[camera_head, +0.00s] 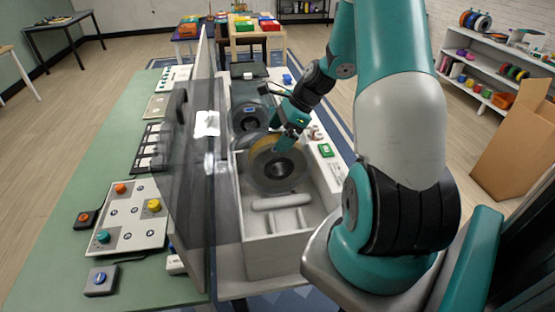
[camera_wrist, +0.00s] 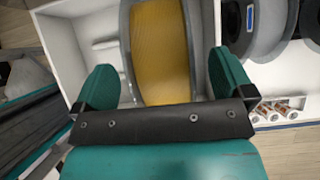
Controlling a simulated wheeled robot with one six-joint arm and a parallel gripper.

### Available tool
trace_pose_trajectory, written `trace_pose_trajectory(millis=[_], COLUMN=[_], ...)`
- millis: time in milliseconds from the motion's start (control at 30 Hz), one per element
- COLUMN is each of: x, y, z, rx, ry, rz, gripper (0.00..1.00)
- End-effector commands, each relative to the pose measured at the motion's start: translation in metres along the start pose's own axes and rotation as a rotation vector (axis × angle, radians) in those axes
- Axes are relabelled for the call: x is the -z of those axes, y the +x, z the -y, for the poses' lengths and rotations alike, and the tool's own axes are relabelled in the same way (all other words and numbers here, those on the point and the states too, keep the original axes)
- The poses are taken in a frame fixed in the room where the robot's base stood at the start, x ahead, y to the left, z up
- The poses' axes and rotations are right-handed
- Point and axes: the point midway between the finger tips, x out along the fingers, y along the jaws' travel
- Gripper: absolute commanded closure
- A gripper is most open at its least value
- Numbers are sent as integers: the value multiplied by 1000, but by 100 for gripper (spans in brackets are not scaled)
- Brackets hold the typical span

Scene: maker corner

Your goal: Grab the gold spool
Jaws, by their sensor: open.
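The gold spool (camera_head: 278,165) stands upright in a white open box (camera_head: 262,248), with gold filament between clear grey flanges. In the wrist view the gold spool (camera_wrist: 161,50) lies between my two fingers, its filament facing the camera. My gripper (camera_head: 287,140) is at the spool's upper rim in the head view. In the wrist view my gripper (camera_wrist: 165,85) is open, with one teal finger on each side of the spool. I cannot tell whether the fingers touch the flanges.
A dark spool (camera_head: 249,118) stands behind the gold one. A tall, transparent grey panel (camera_head: 190,170) rises left of the box. A green bench mat (camera_head: 55,255) holds a button panel (camera_head: 125,215).

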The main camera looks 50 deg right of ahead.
Motion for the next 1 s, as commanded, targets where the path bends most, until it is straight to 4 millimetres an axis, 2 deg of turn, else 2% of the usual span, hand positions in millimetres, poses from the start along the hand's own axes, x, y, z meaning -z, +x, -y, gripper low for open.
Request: trace_pose_trajectory(millis=[200,467,567,900,1000], x=[0,1,1,1,0], y=[28,33,33,32,31], z=[-1,0,0,0,0], rx=[-3,-1,-1,-1,1], ry=[-1,-2,-1,-1,-3], rz=[1,0,0,0,1], gripper=[1,1,19,98,100])
